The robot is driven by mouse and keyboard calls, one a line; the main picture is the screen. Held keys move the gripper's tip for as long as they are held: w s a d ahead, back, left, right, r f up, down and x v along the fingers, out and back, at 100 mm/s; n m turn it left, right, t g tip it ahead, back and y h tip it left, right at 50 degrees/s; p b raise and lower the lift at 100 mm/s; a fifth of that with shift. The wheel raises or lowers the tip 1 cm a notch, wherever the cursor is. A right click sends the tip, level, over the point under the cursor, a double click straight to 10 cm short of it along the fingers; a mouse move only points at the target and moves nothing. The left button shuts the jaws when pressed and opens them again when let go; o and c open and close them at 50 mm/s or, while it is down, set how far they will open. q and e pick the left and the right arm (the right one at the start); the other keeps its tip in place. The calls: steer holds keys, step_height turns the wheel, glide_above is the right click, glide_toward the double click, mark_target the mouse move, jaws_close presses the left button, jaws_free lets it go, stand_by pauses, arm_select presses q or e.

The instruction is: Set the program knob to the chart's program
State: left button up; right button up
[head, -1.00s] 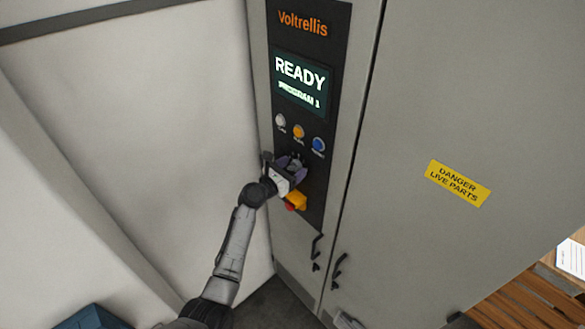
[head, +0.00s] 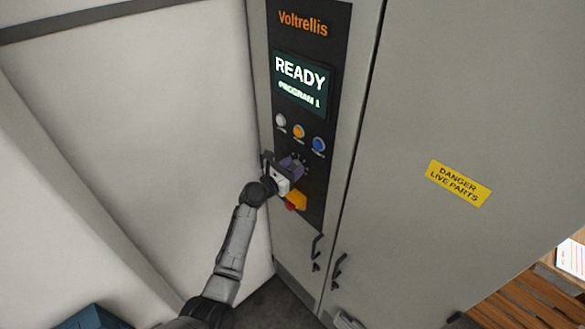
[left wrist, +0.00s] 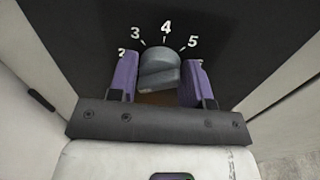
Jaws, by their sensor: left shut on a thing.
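The program knob (left wrist: 160,68) is a grey round knob with a raised grip bar on the dark control panel (head: 307,202). In the left wrist view the numerals 2, 3, 4 and 5 show around it; others are hidden. My left gripper (head: 292,167) has purple fingers, one on each side of the knob, and is shut on it. I cannot tell which numeral the knob points at. The display (head: 300,83) reads READY and PROGRAM 1. A white printed sheet (head: 572,258) shows at the right edge, too small to read. My right gripper is not in view.
White, amber and blue buttons (head: 299,132) sit just above the knob. A yellow and red switch (head: 295,201) is close below my gripper. The grey cabinet door (head: 400,240) with a yellow danger label (head: 460,183) stands to the right, and a pale wall (head: 130,120) to the left.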

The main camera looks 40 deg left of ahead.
arm_select(q)
steer(key=shift+f+m, duration=0.1)
steer(key=shift+m, duration=0.2)
steer(key=m+b, duration=0.2)
steer(key=m, duration=0.2)
steer(key=shift+d+f+b, duration=0.1)
steer(key=shift+b, duration=0.3)
steer(key=shift+m+b, duration=0.8)
steer(key=shift+m, duration=0.9)
steer(key=o, duration=0.9)
steer(key=shift+d, duration=0.1)
steer(key=s+a+b, duration=0.1)
steer(key=s, duration=1.2)
steer(key=shift+s+a+f, duration=0.25)
steer(key=shift+s, duration=0.15)
